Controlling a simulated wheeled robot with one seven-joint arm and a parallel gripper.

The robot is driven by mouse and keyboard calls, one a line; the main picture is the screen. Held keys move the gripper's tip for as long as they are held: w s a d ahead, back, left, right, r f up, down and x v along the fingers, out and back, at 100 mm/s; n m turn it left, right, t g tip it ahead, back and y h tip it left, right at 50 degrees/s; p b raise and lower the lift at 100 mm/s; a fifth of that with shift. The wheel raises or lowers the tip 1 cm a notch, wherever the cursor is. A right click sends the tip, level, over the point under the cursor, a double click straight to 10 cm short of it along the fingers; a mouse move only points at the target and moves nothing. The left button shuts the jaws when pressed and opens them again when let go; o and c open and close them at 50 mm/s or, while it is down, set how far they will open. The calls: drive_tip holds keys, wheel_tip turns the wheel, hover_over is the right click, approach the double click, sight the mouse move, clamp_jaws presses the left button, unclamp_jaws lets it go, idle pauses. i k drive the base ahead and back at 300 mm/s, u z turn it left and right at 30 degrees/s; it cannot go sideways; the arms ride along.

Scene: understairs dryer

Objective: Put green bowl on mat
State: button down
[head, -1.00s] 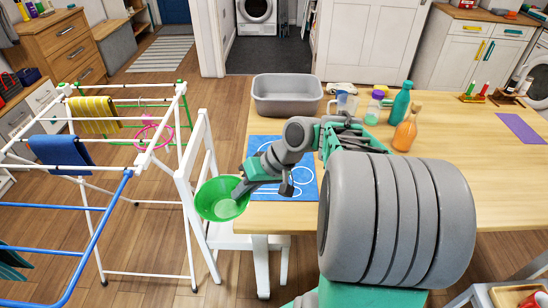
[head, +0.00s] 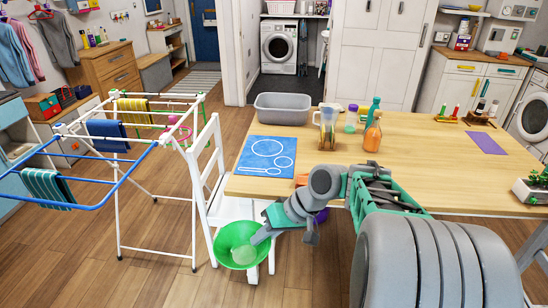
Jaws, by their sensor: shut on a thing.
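My gripper (head: 262,236) is shut on the green bowl (head: 226,236), at the bowl's right side. The bowl hangs tilted, its inside facing me, in front of the white chair and off the table's near left corner. The blue mat (head: 252,171) with white outlines lies flat on the left end of the wooden table, with nothing on it. The bowl is apart from the mat, nearer to me. A purple mat (head: 483,142) lies at the table's right.
A grey tub (head: 282,108), a clear jug (head: 327,128) and an orange bottle (head: 372,137) stand on the table (head: 430,165). A drying rack (head: 125,185) stands left of the white chair (head: 207,180). A purple thing (head: 321,215) shows partly behind my arm.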

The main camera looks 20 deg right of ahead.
sight(268, 147)
drive_tip(key=u, duration=0.7)
drive_tip(key=i, duration=2.15)
drive_tip(key=z, duration=0.1)
